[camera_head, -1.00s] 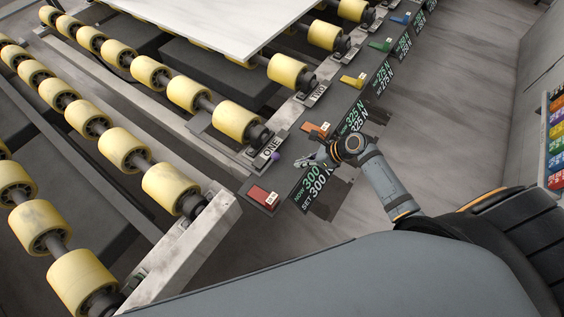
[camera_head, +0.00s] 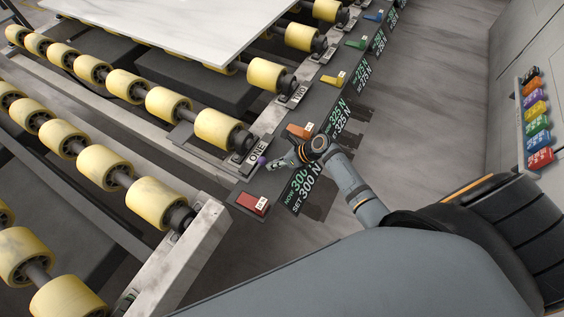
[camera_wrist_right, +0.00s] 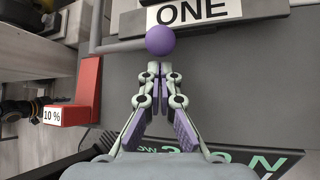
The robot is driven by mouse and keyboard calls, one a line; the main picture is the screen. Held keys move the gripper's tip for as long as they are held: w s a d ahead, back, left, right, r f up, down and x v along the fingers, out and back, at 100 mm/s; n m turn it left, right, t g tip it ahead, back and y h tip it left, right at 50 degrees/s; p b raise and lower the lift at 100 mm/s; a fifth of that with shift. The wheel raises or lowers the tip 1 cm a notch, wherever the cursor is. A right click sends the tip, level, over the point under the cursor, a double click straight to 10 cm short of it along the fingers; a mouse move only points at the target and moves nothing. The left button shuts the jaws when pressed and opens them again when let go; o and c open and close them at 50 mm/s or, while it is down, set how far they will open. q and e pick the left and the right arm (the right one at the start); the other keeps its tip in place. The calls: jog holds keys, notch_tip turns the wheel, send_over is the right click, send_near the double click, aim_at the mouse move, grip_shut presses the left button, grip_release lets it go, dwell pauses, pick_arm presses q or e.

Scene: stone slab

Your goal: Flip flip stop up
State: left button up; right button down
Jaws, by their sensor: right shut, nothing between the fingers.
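A purple ball knob (camera_head: 261,160) sits beside the label plate ONE (camera_head: 257,152) on the dark rail along the roller conveyor. In the right wrist view the purple knob (camera_wrist_right: 160,40) is on a grey rod that runs left, lying low along the panel. My right gripper (camera_head: 275,163) is shut and empty, with its fingertips (camera_wrist_right: 158,70) right at the near side of the knob. I cannot tell whether they touch it. My left gripper is not in view.
A red block (camera_head: 252,204), marked 10 % in the wrist view, and an orange block (camera_head: 298,131) flank the knob on the rail. Displays (camera_head: 303,190) line the rail's outer side. A pale slab (camera_head: 165,25) lies on the yellow rollers. Coloured tags (camera_head: 537,121) hang on the right wall.

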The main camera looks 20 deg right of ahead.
jog(key=shift+x, duration=1.25)
